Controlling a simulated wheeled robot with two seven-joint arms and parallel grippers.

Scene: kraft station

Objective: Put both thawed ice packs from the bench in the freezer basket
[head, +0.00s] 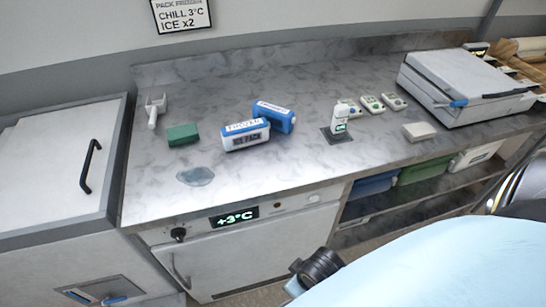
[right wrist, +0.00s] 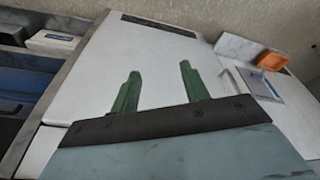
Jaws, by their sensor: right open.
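Two blue-and-white ice packs lie close together on the bench (head: 300,75) in the head view. The front ice pack (head: 246,135) shows a white label side. The rear ice pack (head: 275,117) is mostly blue and lies just behind it to the right. No freezer basket shows; a white chest with a shut lid (head: 55,150) and black handle stands left of the bench. My right gripper (right wrist: 160,70) shows in the right wrist view, its green fingers apart with nothing between them, over a pale flat surface. My left gripper is in neither view.
A green block (head: 182,134), a white scraper (head: 154,110) and a puddle (head: 195,176) are left of the packs. A white bottle (head: 340,122) stands to their right. A closed case (head: 465,85) is at the bench's right. An orange container (right wrist: 271,61) shows in the wrist view.

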